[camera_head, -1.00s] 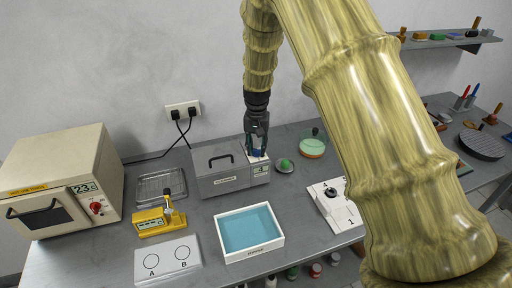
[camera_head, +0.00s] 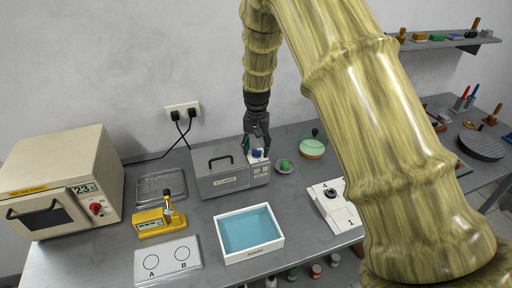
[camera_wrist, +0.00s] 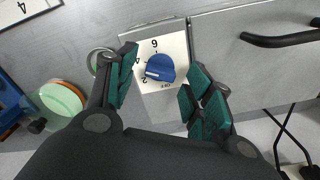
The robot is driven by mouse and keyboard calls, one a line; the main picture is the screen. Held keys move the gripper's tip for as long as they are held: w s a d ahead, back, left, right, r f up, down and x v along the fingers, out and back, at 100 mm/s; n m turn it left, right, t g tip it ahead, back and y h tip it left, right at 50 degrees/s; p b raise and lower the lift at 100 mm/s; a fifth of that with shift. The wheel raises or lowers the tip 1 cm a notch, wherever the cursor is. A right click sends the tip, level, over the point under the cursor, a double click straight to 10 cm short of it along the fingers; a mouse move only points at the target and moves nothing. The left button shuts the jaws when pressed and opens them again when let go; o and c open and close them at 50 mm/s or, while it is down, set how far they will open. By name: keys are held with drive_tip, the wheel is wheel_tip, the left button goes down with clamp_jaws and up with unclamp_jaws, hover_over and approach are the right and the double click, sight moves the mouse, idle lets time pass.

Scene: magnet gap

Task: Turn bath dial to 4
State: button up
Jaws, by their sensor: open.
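The bath is a grey metal box (camera_head: 222,180) with a dark handle on its lid. Its blue dial (camera_wrist: 160,67) sits on a white panel marked 6, 4, 2 and OFF, on the box's right end. The dial's white mark points left and slightly down in the wrist view, close to the 2. My gripper (camera_wrist: 158,82) is open, with its green-padded fingers on either side of the dial and apart from it. In the head view my gripper (camera_head: 257,146) is just above the dial.
A blue-filled white tray (camera_head: 222,246) stands in front of the box. A green object on a small dish (camera_head: 285,166) and a round green-topped container (camera_head: 312,148) are to the right. A yellow device (camera_head: 158,222) and an oven (camera_head: 62,185) are to the left.

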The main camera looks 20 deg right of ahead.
sight(256, 150)
wheel_tip(256, 150, up, 12)
idle(0.6)
